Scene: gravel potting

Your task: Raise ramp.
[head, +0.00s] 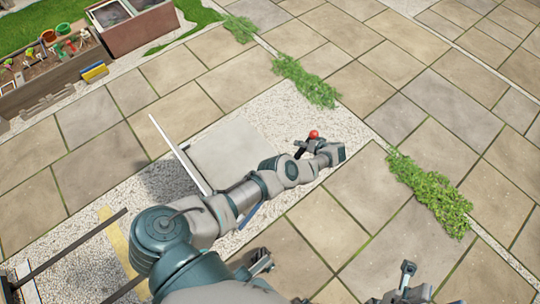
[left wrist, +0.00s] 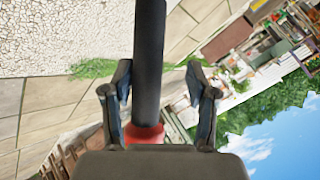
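A pale flat panel (head: 235,150), which looks like the ramp, lies on the gravel in the head view, with a thin upright white board (head: 180,155) along its left side. My left arm crosses in front of its lower right part. A black lever with a red ball knob (head: 314,134) is at my left gripper (head: 305,148). In the left wrist view the dark rod (left wrist: 149,60) runs between the fingers (left wrist: 158,75), its red knob (left wrist: 145,134) close to the palm. The fingers stand apart, with gaps beside the rod. My right gripper (head: 405,285) is partly cut off at the bottom edge.
A planter bed (head: 40,75) with small pots and tools stands at upper left, beside a reddish-brown box (head: 135,28). Weed strips (head: 430,190) grow between the slabs. Paving at the right is clear. Dark rails (head: 75,250) cross the lower left.

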